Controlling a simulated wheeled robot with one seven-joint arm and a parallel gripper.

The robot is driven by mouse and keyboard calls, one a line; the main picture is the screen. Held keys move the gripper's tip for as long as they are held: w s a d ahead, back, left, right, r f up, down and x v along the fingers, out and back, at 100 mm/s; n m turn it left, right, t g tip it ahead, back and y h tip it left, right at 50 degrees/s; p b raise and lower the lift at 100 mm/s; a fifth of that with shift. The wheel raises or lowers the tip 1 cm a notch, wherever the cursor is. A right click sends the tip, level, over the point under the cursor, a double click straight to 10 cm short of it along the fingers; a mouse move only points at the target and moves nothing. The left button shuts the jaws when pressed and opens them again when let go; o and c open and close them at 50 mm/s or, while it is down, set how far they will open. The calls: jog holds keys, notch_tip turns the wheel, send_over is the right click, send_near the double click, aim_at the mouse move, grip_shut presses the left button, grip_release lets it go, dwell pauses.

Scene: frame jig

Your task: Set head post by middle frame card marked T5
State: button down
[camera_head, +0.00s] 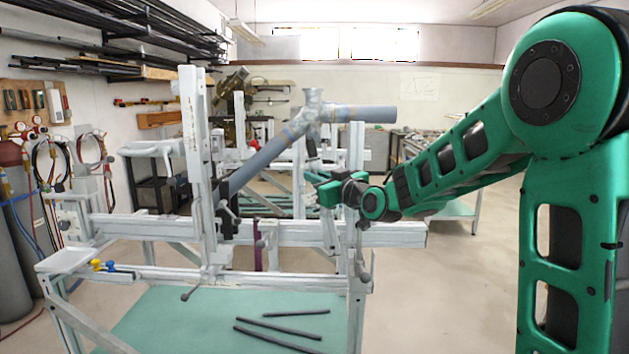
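The frame jig (130,224) stands ahead, with a tall white upright post (196,150) at its left. A grey tube frame (262,161) slants up from that post to a joint, and another tube runs right. I cannot tell for sure which post is the head post. My gripper (318,186) is at the right of the jig, near a second, partly hidden upright (356,150). Its fingers point left and are too small to tell open from shut, or whether they touch anything. No card marked T5 is readable. A faint sheet (418,83) hangs on the back wall.
A white tray (68,261) and small yellow and blue items (103,265) sit at the jig's left end. Dark rods (278,328) lie on the green lower shelf (180,310). Gas cylinders (14,225) stand at left. The floor right of the jig is clear.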

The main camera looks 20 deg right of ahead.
jog(key=shift+a, duration=0.1)
jog(key=shift+w+a, duration=0.1)
jog(key=shift+a, duration=0.1)
jog(key=c, duration=2.1)
grip_release()
jog(key=v, duration=1)
jog(key=shift+s+d, duration=0.1)
jog(key=shift+s, duration=0.2)
